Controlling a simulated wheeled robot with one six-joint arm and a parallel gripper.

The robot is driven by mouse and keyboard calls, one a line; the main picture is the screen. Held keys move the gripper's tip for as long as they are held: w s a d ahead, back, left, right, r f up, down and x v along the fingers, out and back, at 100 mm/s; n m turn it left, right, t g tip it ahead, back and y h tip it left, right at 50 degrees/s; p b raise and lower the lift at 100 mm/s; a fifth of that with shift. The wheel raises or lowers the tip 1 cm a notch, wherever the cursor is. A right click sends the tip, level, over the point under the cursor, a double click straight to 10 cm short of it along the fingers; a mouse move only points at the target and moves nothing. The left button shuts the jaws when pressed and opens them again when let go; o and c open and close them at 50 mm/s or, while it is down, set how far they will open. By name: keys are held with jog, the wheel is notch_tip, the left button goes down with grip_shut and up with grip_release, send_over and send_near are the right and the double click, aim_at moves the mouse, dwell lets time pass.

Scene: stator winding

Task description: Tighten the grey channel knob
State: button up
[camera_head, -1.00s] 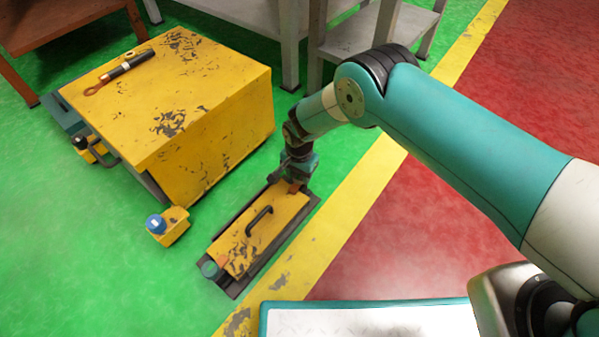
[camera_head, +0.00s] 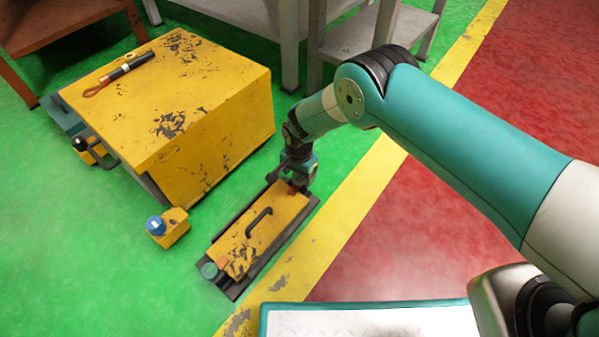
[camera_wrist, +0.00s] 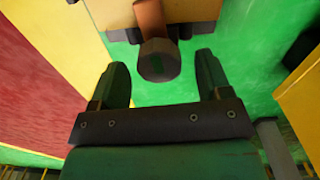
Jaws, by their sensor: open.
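The grey knob (camera_wrist: 159,62) shows at the top centre of the wrist view, faceted and dark grey, beside an orange-brown tab (camera_wrist: 150,20) at the end of the yellow channel cover. My gripper (camera_wrist: 160,68) is open, with one finger on each side of the knob and a visible gap on both sides. It also shows in the head view, where my gripper (camera_head: 296,182) is over the far end of the yellow cover (camera_head: 250,245) and hides the grey knob. The cover has a black handle (camera_head: 258,221) and lies in a dark channel frame (camera_head: 289,238).
A teal knob (camera_head: 209,270) sits at the cover's near end. A small yellow block with a blue button (camera_head: 156,225) stands to the left. A large yellow box (camera_head: 215,110) carries a black-handled tool (camera_head: 127,68). Grey tables stand behind.

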notch_tip(320, 180, up, 17)
jog(key=p, duration=0.8)
jog(key=shift+r+p, duration=0.2)
jog(key=shift+p, duration=0.2)
notch_tip(320, 180, up, 12)
jog(key=n+p, duration=0.2)
send_over(299, 176)
jog(key=d, duration=0.2)
jog(key=s+d+r+n+y+p, duration=0.1)
jog(key=s+d+r+n, duration=0.15)
jog(key=r, duration=0.55)
jog(key=s+d+r+n+y+p, duration=0.1)
jog(key=s+d+r, duration=0.15)
jog(key=r, duration=0.55)
jog(key=s+d+r+n+y+p, duration=0.15)
jog(key=s+d+r+n, duration=0.25)
jog(key=s+r, duration=0.55)
jog(key=s+d+r+n+y+p, duration=0.15)
jog(key=s+d+r+n, duration=0.4)
jog(key=s, duration=0.75)
notch_tip(299, 176, up, 39)
jog(key=a+m+p, duration=0.1)
jog(key=p, duration=3.7)
jog(key=shift+s+h, duration=0.25)
jog(key=shift+h, duration=0.15)
